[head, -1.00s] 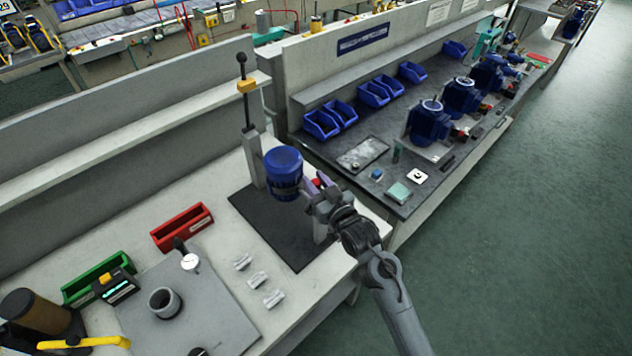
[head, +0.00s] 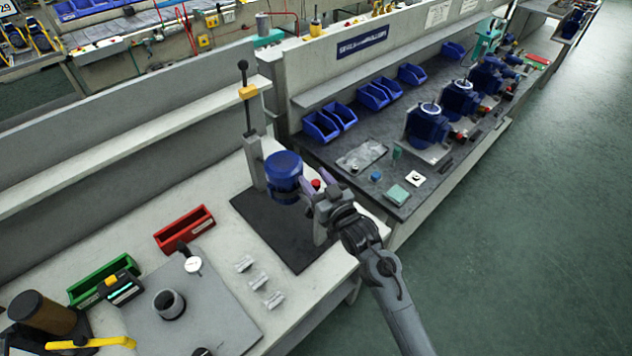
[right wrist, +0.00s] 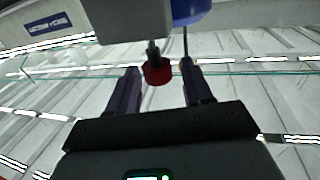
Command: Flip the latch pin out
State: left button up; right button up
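A red knob (head: 317,184), which looks like the latch pin, sits beside the blue cylindrical housing (head: 283,175) on the press-like stand (head: 252,160). In the right wrist view the knob (right wrist: 157,72) is on a short metal stem under a grey block (right wrist: 150,18). My right gripper (right wrist: 159,68) is open, with one dark finger on each side of the knob and visible gaps to both. In the head view my right gripper (head: 308,191) reaches in from the right, close to the housing. My left gripper is not in view.
A black mat (head: 268,228) lies under the stand. Red bin (head: 185,229), green bin (head: 104,279), several small light blocks (head: 257,281) and a grey plate (head: 215,318) are to the left. A dark bench (head: 365,185) with blue motors stands behind. The lever (head: 247,105) rises above the stand.

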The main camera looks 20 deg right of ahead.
jog(key=shift+f, duration=0.2)
jog(key=shift+s, duration=0.1)
jog(key=shift+s, duration=0.25)
jog(key=s+d, duration=0.1)
jog(key=s, duration=0.9)
jog(key=shift+d, duration=0.4)
